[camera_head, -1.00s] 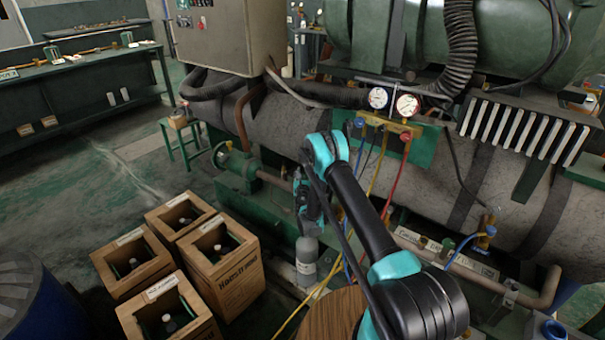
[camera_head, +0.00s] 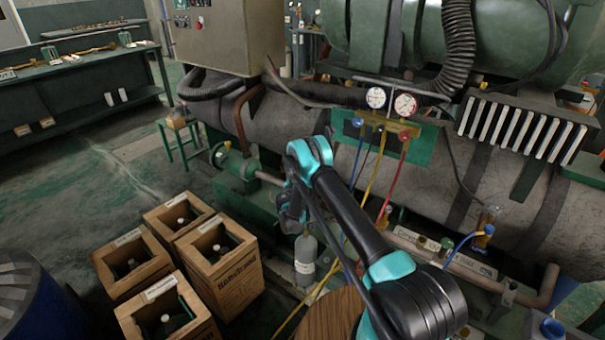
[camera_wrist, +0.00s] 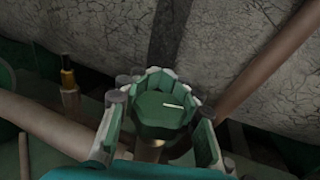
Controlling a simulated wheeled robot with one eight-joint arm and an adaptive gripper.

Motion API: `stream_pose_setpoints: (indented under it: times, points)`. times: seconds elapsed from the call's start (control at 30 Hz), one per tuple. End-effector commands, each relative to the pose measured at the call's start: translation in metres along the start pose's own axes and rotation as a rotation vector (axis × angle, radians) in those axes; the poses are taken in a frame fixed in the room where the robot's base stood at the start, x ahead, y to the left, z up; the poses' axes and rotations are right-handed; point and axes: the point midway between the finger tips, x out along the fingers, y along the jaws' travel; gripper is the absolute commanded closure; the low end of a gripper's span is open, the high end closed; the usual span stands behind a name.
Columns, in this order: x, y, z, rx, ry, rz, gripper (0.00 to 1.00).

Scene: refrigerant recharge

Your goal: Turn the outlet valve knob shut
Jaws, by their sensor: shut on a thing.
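The outlet valve knob, a round green scalloped knob (camera_wrist: 165,105) with a pale line mark on top, shows in the middle of the wrist view. It sits on a brass stem between brown pipes. My gripper (camera_wrist: 158,118) has one green finger at each side of the knob, shut on it. In the head view my gripper (camera_head: 290,215) is at the far end of my arm, above a grey cylinder and beside the pipework. The knob itself is hidden there behind my arm.
Two pressure gauges (camera_head: 390,100) with blue, yellow and red hoses hang on the manifold right of my arm. A grey gas cylinder (camera_head: 306,262) stands below my gripper. Wooden crates (camera_head: 222,268) with bottles fill the floor at left. A large grey tank (camera_head: 420,170) lies behind.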

Motion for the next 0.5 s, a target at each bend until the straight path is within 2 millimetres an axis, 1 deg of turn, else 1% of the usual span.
stream_pose_setpoints:
  times: [0.1, 0.43, 0.47, 0.5]
  points:
    - [-0.0003, -0.0013, -0.0003, 0.000, 0.000, -0.035, 1.00]
    - [-0.0005, -0.0020, -0.0003, 0.000, 0.001, -0.041, 1.00]
    - [-0.0006, -0.0020, -0.0003, 0.000, 0.001, -0.041, 0.68]
    - [-0.0006, -0.0019, -0.0003, 0.000, 0.000, -0.041, 0.63]
